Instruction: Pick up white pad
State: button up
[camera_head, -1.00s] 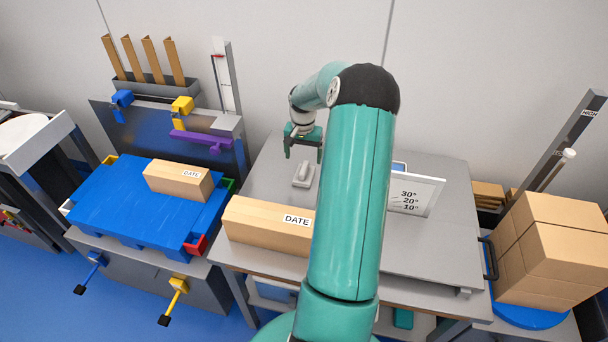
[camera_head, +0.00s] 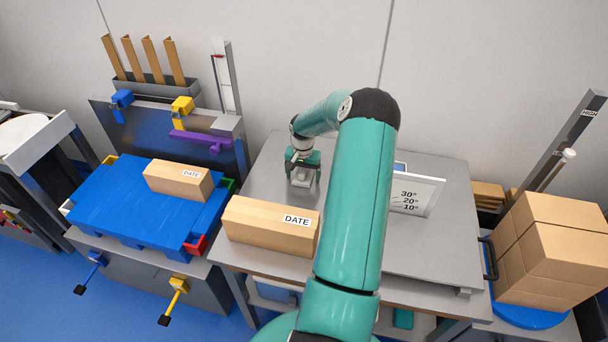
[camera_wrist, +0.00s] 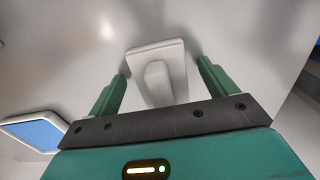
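The white pad (camera_wrist: 157,60), a pale block with a raised rounded grip, lies on the grey table. In the wrist view it sits between the two green fingers of my gripper (camera_wrist: 160,85), with a visible gap on each side. In the head view my gripper (camera_head: 302,180) is low over the table, right at the white pad (camera_head: 302,182), and partly covers it. The gripper is open. Whether the fingertips touch the table cannot be told.
A long cardboard box marked DATE (camera_head: 265,228) lies just in front of the gripper. An angle sign (camera_head: 416,193) stands to the right. A blue pallet (camera_head: 115,205) with another box (camera_head: 178,180) is at left. Stacked boxes (camera_head: 555,255) stand at far right.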

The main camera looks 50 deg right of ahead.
aim_at(303, 170)
jog(key=c, duration=1.1)
jog(key=shift+o, duration=0.2)
jog(key=shift+r, duration=0.15)
jog(key=shift+r, duration=0.2)
notch_tip(303, 170, up, 2)
jog(key=shift+r, duration=0.2)
jog(key=s+a+r, duration=0.5)
jog(key=a+r, duration=0.5)
jog(key=a, duration=0.3)
jog(key=shift+s, duration=0.15)
